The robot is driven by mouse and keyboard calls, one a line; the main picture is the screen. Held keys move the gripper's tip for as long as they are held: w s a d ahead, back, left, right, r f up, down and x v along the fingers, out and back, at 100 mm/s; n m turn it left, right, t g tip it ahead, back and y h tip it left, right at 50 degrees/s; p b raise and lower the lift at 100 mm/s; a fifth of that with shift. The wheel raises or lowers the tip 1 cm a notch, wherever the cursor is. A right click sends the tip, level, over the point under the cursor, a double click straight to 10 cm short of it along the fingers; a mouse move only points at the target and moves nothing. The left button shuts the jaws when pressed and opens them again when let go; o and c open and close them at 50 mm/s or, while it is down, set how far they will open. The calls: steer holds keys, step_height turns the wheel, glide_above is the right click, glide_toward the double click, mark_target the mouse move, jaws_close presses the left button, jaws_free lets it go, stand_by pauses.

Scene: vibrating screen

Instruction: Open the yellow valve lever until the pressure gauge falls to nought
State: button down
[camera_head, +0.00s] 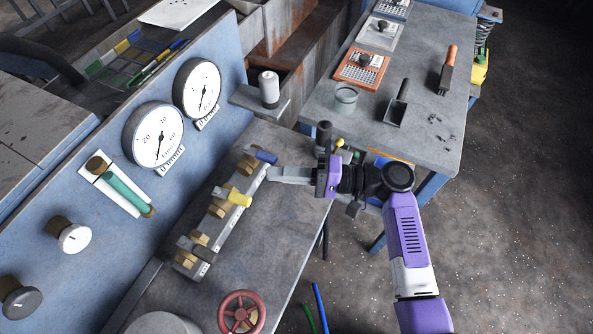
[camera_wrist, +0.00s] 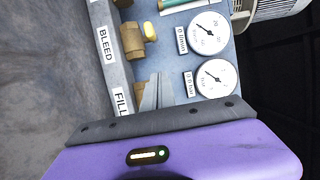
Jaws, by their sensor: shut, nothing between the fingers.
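The yellow valve lever (camera_head: 239,198) sits on a brass valve in the middle of the grey manifold and sticks out to the right. In the wrist view the yellow lever (camera_wrist: 151,32) is beside the label BLEED. My gripper (camera_head: 272,174) is shut and empty, near the blue lever (camera_head: 266,157) at the manifold's far end, apart from the yellow lever. In the wrist view its fingertips (camera_wrist: 158,90) are near the label FILL. Two round gauges, one nearer (camera_head: 160,133) and one farther (camera_head: 197,88), are on the blue panel.
A grey lever (camera_head: 186,243) is at the manifold's near end. A red handwheel (camera_head: 241,313) stands on the bench at the front. A white cylinder (camera_head: 269,87) stands on a small shelf. A side table (camera_head: 437,113) with tools is to the right. Bare bench lies right of the manifold.

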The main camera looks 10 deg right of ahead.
mark_target(232, 196)
steer(key=s+a+p, duration=0.2)
steer(key=a, duration=0.3)
steer(key=shift+s+a, duration=0.15)
steer(key=shift+a, duration=0.15)
